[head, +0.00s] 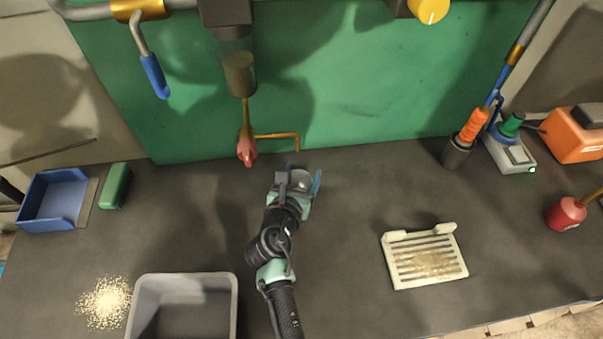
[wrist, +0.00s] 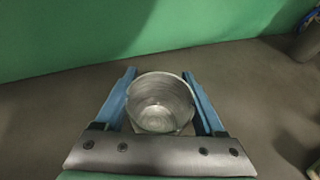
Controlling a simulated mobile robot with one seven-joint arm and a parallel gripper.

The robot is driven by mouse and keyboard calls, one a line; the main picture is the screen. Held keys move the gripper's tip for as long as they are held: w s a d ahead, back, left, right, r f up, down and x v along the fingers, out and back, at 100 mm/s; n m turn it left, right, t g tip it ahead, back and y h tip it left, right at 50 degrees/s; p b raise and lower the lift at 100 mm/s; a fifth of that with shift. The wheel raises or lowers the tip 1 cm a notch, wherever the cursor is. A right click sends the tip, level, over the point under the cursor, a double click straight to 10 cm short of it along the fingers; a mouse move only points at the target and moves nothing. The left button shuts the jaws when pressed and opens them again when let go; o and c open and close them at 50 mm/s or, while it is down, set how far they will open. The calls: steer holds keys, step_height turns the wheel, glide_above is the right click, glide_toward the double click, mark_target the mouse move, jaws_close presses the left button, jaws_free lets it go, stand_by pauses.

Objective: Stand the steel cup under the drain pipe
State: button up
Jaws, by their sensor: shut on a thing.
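The steel cup (head: 301,181) is between the fingers of my gripper (head: 300,178), upright with its open mouth up. In the wrist view the cup (wrist: 160,100) looks empty, with a blue finger on each side, and my gripper (wrist: 160,74) is shut on it. The brass drain pipe (head: 276,135) runs right from a red-handled valve (head: 247,150) and bends down at its right end. In the head view the cup shows just below and in front of that end. I cannot tell whether the cup touches the bench. The pipe does not show in the wrist view.
The grey bench (head: 345,215) is clear around the cup. A green panel (head: 360,90) stands behind it. A grey bin (head: 184,278) is at front left, and a slotted cream tray (head: 424,256) is to the right. A dark cup with an orange-handled tool (head: 473,126) stands at back right.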

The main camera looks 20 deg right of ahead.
steer(key=o, duration=1.5)
steer(key=shift+f, duration=0.15)
steer(key=shift+o, duration=0.2)
steer(key=shift+s+a+r, duration=0.1)
steer(key=shift+r, duration=0.1)
steer(key=v, duration=1.1)
steer(key=shift+s+a+r+p, duration=0.1)
steer(key=shift+s+a+p, duration=0.1)
steer(key=shift+s+p, duration=0.15)
